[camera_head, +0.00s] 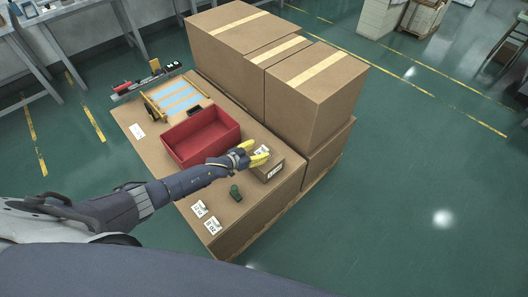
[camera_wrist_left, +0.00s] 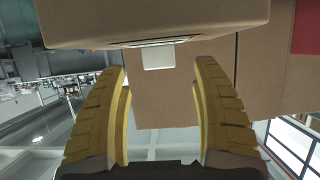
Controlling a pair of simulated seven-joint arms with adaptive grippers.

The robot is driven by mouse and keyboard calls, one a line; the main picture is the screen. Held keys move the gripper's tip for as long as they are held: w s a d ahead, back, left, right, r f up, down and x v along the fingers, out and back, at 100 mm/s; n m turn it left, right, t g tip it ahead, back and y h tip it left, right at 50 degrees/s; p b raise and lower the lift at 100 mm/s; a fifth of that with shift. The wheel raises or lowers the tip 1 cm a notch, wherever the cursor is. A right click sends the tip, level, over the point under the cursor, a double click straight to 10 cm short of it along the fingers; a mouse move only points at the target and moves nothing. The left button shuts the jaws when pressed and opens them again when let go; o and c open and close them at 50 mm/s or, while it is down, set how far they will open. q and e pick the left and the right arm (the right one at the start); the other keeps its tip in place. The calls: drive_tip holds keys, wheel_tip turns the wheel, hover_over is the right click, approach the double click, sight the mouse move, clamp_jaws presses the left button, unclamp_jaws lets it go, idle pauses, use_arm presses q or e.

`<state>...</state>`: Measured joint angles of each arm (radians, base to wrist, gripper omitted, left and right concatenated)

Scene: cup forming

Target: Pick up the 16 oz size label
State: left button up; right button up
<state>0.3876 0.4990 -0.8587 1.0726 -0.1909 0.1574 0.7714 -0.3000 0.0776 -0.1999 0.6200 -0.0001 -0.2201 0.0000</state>
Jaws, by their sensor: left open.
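Two small white labels with black print lie on the brown work surface near its front corner in the camera_head view, one label (camera_head: 198,208) and the other label (camera_head: 212,226). The print is too small to read surely, so I cannot tell which is 16 oz. My left gripper (camera_head: 259,156) has yellow fingers and is over a small brown carton (camera_head: 271,173), right of the labels. In the left wrist view the gripper (camera_wrist_left: 162,110) is open, with a white tag (camera_wrist_left: 158,57) beyond the fingertips, at the carton's edge (camera_wrist_left: 150,20). My right gripper is out of view.
A red bin (camera_head: 179,142) stands behind my left forearm. Large stacked cartons (camera_head: 312,98) stand at the back right. The surface around the two labels is mostly clear.

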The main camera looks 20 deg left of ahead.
sight(264, 149)
use_arm(q)
drive_tip(key=shift+x, duration=2.3)
drive_tip(key=shift+c, duration=0.5)
drive_tip(key=c, duration=0.9)
